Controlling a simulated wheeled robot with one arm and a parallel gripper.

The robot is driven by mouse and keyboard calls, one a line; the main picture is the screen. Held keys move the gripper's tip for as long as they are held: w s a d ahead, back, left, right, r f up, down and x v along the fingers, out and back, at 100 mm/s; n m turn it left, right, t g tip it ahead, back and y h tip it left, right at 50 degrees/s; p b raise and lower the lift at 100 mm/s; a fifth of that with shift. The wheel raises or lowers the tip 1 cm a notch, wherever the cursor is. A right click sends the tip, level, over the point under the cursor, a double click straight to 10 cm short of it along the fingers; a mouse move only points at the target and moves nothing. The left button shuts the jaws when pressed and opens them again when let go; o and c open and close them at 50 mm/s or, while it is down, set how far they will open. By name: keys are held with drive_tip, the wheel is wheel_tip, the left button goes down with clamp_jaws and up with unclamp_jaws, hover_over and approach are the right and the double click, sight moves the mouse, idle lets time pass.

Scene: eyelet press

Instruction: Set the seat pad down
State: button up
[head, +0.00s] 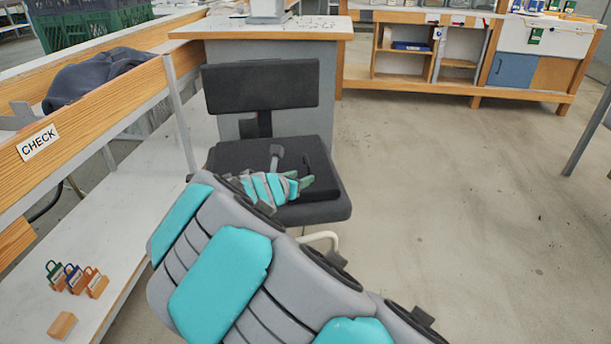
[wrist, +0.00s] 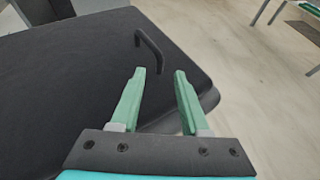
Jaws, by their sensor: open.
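The seat pad (head: 238,153) is a flat dark square lying on the seat (head: 331,209) of a black office chair. It fills much of the wrist view (wrist: 70,75), where a thin black loop handle (wrist: 150,52) stands up from it near its edge. My gripper (head: 303,183) is over the front part of the pad in the head view. Its green fingers (wrist: 159,72) are apart, with nothing between them. The handle is just beyond the fingertips and clear of them. My arm hides the pad's near left part.
The chair's backrest (head: 261,86) rises behind the pad, before a grey-sided table (head: 270,34). A bench (head: 95,93) with a CHECK label runs along the left, with small tags and a wooden block on its lower shelf. Floor (head: 455,180) to the right is clear.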

drive_tip(key=v, duration=0.6)
drive_tip(key=s+d+r+m+g+h, duration=0.1)
drive_tip(key=s+d+m+g+h, duration=0.3)
drive_tip(key=d, duration=0.6)
drive_tip(key=s+d+r+m+g+y, duration=0.1)
drive_tip(key=s+d+m, duration=0.1)
drive_tip(key=d+m, duration=0.55)
drive_tip(key=s+d+f+m+g, duration=0.1)
drive_tip(key=s+d+m+g, duration=0.2)
drive_tip(key=s+d+m, duration=0.5)
drive_tip(key=s+d+f+m+g+y, duration=0.2)
drive_tip(key=s+m, duration=0.1)
drive_tip(key=s, duration=0.5)
drive_tip(key=s+d+f+m+g+y, duration=0.1)
drive_tip(key=s+d+f+m+g, duration=0.2)
drive_tip(key=s, duration=0.5)
drive_tip(key=s+a+m+g+y, duration=0.1)
drive_tip(key=s+a+m+y, duration=0.3)
drive_tip(key=s, duration=0.6)
drive_tip(key=a+m, duration=0.2)
drive_tip(key=shift+s+a+f+y, duration=0.2)
drive_tip(key=shift+s+a+y, duration=0.1)
drive_tip(key=shift+a+y, duration=0.1)
drive_tip(key=shift+d, duration=0.1)
